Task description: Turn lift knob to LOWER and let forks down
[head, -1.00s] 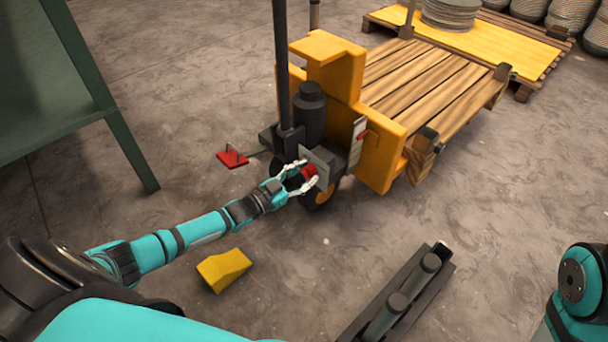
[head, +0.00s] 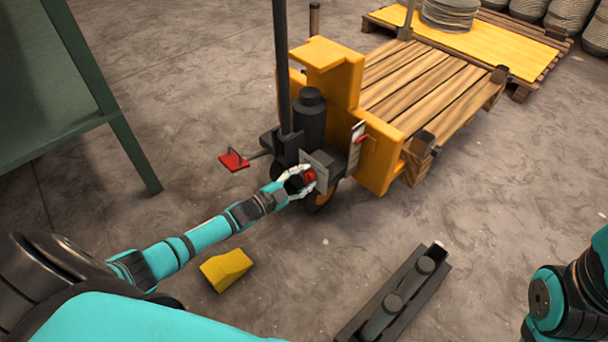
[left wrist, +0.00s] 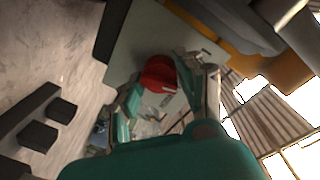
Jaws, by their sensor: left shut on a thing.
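The red lift knob (head: 309,175) sits on a grey plate (head: 322,160) at the near side of the yellow pallet jack (head: 378,158). In the left wrist view the knob (left wrist: 159,75) is round and red, with the plate (left wrist: 125,55) behind it. My left gripper (head: 303,178) is shut on the knob, with its fingers on either side. In the left wrist view the gripper (left wrist: 165,88) partly covers the knob and the label below it. The forks are hidden under a wooden pallet (head: 425,85). My right gripper is out of view.
A red foot pedal (head: 234,160) sticks out left of the jack. A yellow wedge (head: 226,268) and a dark rack with cylinders (head: 395,295) lie on the floor. A green table (head: 60,85) stands at the left. Another pallet (head: 475,45) is behind.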

